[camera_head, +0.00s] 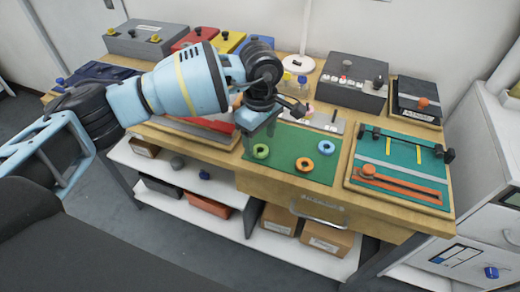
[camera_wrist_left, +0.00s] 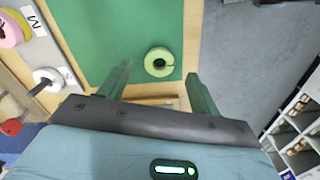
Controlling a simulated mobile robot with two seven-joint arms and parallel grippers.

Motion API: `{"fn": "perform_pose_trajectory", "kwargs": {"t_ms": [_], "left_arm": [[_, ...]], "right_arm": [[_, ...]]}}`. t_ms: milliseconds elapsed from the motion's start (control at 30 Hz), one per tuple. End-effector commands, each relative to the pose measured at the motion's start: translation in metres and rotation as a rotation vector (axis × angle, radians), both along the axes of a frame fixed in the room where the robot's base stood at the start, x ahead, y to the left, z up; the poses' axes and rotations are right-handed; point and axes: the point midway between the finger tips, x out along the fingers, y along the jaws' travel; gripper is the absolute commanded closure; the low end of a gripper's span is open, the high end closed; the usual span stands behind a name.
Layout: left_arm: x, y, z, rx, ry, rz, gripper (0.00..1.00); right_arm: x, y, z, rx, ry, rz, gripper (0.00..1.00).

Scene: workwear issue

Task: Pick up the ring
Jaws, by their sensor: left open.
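A light green ring (camera_head: 260,151) lies on the green mat (camera_head: 284,144), near its front left edge. An orange ring (camera_head: 305,164) and a blue ring (camera_head: 326,147) lie on the mat to its right. My left gripper (camera_head: 257,132) is above the mat, just behind the green ring in the head view; its fingers are hard to make out there. In the left wrist view the green ring (camera_wrist_left: 159,62) shows between and just beyond the two open fingers (camera_wrist_left: 158,74), with nothing held. My right gripper is not in view.
A grey board (camera_wrist_left: 52,58) with pegs and rings stands beside the mat. A teal board with orange parts (camera_head: 398,172) lies to the right. Boxes, including a dark grey one with knobs (camera_head: 352,86), line the back. Shelves with bins (camera_head: 208,203) are below the wooden table.

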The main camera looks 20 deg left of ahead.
Motion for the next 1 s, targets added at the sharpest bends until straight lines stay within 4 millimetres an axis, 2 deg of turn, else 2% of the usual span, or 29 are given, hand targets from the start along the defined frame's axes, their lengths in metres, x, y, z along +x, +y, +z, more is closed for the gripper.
{"fn": "perform_pose_trajectory", "kwargs": {"t_ms": [200, 467, 833, 1000], "left_arm": [[0.0, 0.0, -0.023, 0.0, -0.001, 0.0, 0.36], [0.0, 0.0, -0.025, -0.001, -0.002, 0.0, 0.36], [0.0, 0.0, -0.025, -0.001, -0.002, -0.001, 0.83], [0.0, 0.0, -0.025, -0.002, -0.002, -0.001, 0.84]], "right_arm": [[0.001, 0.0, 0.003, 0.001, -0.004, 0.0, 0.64], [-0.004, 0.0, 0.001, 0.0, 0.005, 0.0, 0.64], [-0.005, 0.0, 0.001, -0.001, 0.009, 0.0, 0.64], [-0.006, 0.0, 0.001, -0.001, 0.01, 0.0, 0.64]]}}
